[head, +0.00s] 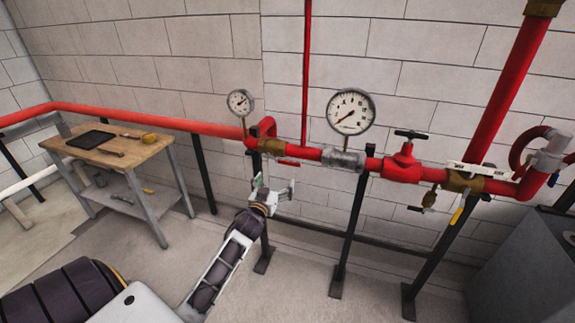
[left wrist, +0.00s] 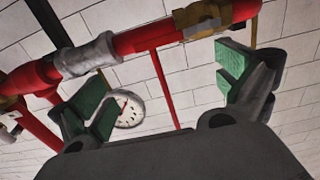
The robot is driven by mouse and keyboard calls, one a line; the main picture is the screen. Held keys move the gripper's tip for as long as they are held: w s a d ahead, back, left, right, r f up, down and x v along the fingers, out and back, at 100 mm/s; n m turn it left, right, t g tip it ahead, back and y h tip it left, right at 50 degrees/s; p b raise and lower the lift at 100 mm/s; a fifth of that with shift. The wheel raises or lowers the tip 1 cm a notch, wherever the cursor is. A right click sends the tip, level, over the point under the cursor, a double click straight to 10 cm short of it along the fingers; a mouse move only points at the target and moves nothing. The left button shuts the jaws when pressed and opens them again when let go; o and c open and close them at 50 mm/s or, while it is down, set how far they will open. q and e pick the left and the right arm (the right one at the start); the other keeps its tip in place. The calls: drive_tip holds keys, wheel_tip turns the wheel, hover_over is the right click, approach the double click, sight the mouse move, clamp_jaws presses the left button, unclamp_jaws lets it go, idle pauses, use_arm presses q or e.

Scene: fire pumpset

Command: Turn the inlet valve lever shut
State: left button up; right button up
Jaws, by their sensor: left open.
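A red pipe run crosses the wall in the head view. A brass valve body (head: 271,146) sits near its left end, with a thin red lever (head: 288,162) lying along the pipe. The brass body also shows in the left wrist view (left wrist: 204,17). Another brass valve (head: 466,182), with a whitish lever (head: 470,168) along the pipe, sits to the right. No readable label tells which is the inlet valve. My left gripper (head: 274,189) is open and empty, below the left brass valve and apart from it. Its green-padded fingers (left wrist: 163,86) point up toward the pipe. My right gripper is not in view.
A large gauge (head: 351,111) and a small gauge (head: 240,102) stand above the pipe. A red valve with a black handle (head: 404,160) sits to the right. Black posts (head: 348,232) support the pipe. A workbench (head: 110,152) stands left.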

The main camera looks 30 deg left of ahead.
sight(288, 162)
use_arm(q)
drive_tip(key=shift+b+x, duration=1.7)
drive_tip(key=shift+x, duration=3.1)
drive_tip(key=shift+w+a, duration=0.1)
drive_tip(key=shift+w, duration=0.45)
drive_tip(key=shift+b+x, duration=0.65)
drive_tip(key=shift+x, duration=0.55)
drive_tip(key=shift+w+r, duration=0.1)
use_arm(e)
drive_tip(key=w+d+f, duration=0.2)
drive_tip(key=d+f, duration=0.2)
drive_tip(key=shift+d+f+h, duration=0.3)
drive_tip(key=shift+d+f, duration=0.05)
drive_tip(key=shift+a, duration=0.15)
use_arm(q)
drive_tip(key=c, duration=1.2)
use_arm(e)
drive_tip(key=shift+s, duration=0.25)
